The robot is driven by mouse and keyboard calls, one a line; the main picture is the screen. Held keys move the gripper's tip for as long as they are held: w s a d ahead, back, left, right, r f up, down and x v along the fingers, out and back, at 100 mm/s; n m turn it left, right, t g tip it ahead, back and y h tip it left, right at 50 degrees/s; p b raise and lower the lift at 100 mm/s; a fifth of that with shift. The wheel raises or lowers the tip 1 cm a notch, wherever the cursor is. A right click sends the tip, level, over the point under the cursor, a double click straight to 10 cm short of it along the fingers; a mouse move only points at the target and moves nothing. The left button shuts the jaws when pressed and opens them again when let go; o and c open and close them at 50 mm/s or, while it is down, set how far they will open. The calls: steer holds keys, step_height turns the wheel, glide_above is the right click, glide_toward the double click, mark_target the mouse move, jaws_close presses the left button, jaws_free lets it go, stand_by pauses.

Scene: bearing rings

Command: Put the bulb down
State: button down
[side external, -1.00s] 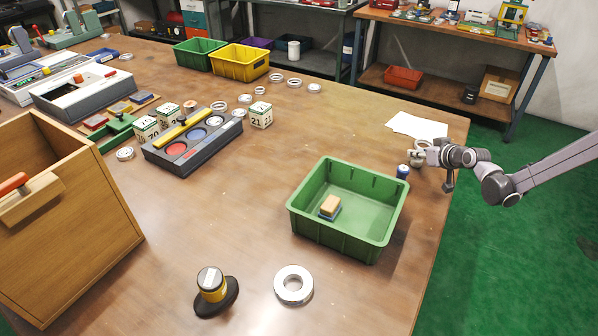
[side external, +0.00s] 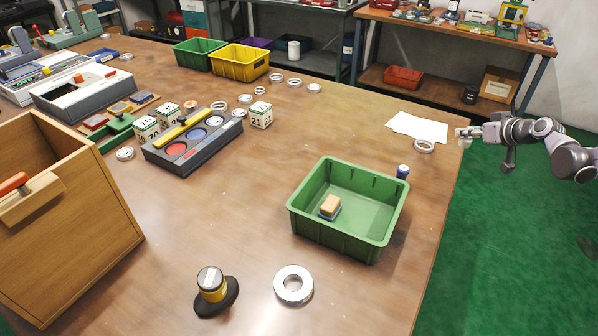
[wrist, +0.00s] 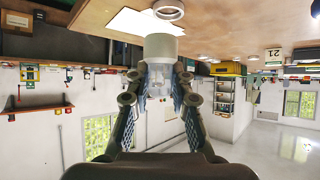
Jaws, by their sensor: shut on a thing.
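The bulb (wrist: 160,47) is in my gripper (wrist: 160,80). In the wrist view it shows a white cylindrical end beyond the fingertips and a clear, glassy part between the two fingers. In the side external view my gripper (side external: 466,136) is at the right edge of the wooden table (side external: 340,110), to the right of the white paper sheets. The bulb is too small there to make out clearly. My gripper is shut on the bulb.
White paper sheets (side external: 415,127) and a metal ring (side external: 424,146) lie near the table's right edge. The table's middle is mostly clear.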

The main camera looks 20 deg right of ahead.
steer(key=shift+r, duration=0.15)
steer(key=w+a+n+g+y, duration=0.1)
steer(key=w+a+n+y, duration=0.15)
steer(key=a, duration=1.25)
steer(key=w+a+n+y, duration=0.1)
steer(key=a+n+y, duration=0.2)
steer(key=a, duration=1.3)
steer(key=s+a+n+g+y, duration=0.1)
steer(key=s+a+n, duration=0.15)
steer(key=a, duration=0.75)
steer(key=s+a+n+g+y, duration=0.15)
steer(key=s+a, duration=0.25)
steer(key=a, duration=0.6)
steer(key=shift+m, duration=0.25)
steer(key=a+f, duration=0.2)
steer(key=a, duration=0.1)
steer(key=s+a+f, duration=0.1)
steer(key=a+f, duration=0.1)
steer(key=a, duration=0.2)
steer(key=a+f, duration=0.2)
steer(key=a, duration=0.2)
steer(key=shift+s+f, duration=0.1)
steer(key=shift+s, duration=0.3)
steer(key=shift+a+f, duration=0.25)
steer(key=shift+f, duration=1.95)
steer(key=shift+f, duration=0.1)
